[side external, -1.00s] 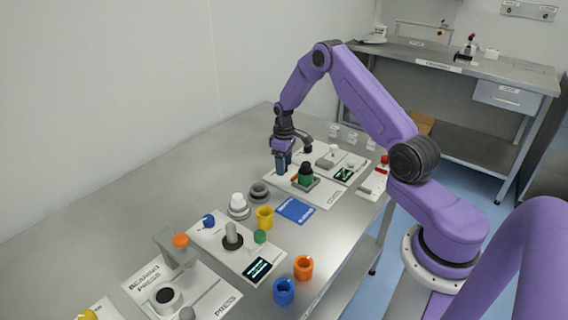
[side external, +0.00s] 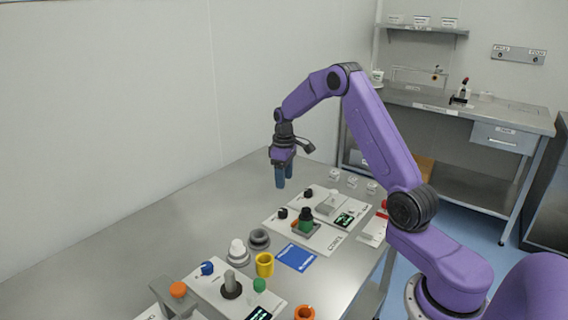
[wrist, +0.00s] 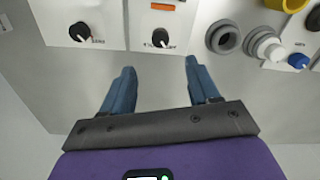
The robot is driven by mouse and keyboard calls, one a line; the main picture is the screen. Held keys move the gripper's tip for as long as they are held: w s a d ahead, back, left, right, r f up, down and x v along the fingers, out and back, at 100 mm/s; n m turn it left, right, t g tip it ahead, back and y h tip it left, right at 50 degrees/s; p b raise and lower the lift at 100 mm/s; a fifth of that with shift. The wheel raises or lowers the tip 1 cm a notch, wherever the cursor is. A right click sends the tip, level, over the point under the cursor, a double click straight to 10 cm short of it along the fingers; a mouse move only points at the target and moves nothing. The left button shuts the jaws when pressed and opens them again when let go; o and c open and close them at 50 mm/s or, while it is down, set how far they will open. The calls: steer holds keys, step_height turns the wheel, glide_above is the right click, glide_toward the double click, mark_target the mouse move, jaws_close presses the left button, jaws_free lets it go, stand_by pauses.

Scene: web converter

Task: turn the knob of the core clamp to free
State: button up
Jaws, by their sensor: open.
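The core clamp's light panel (side external: 330,238) carries a small round black knob (side external: 282,213) at its left corner. In the wrist view the knob (wrist: 160,38) shows from above, with a white pointer mark and a small label beside it that I cannot read. A dark-topped green part (side external: 305,215) stands in an orange-and-green seat on this panel. My gripper (side external: 284,186) is open and empty, pointing down above the knob and clear of it. In the wrist view its blue fingers (wrist: 160,68) are spread apart, with the knob between them in the picture but beyond the tips.
A neighbouring panel has a similar black knob (side external: 308,193) and a grey block. Grey rings (side external: 259,238), a white knobbed part (side external: 237,250), a yellow ring (side external: 264,264) and a blue card (side external: 296,257) lie nearer the camera. The table along the wall is clear.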

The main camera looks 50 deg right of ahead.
step_height(320, 180, up, 5)
steer(key=shift+f, duration=0.1)
steer(key=shift+a, duration=0.1)
stand_by(0.3)
steer(key=s+a+r+n, duration=0.2)
steer(key=s+a+r, duration=0.1)
steer(key=a, duration=0.9)
steer(key=s+a+r+n, duration=0.2)
steer(key=s+a+n, duration=0.1)
steer(key=s+a, duration=1)
steer(key=s+n, duration=0.4)
steer(key=s, duration=1.7)
steer(key=shift+s+d+f, duration=0.15)
steer(key=shift+s+f, duration=0.1)
steer(key=shift+f, duration=0.15)
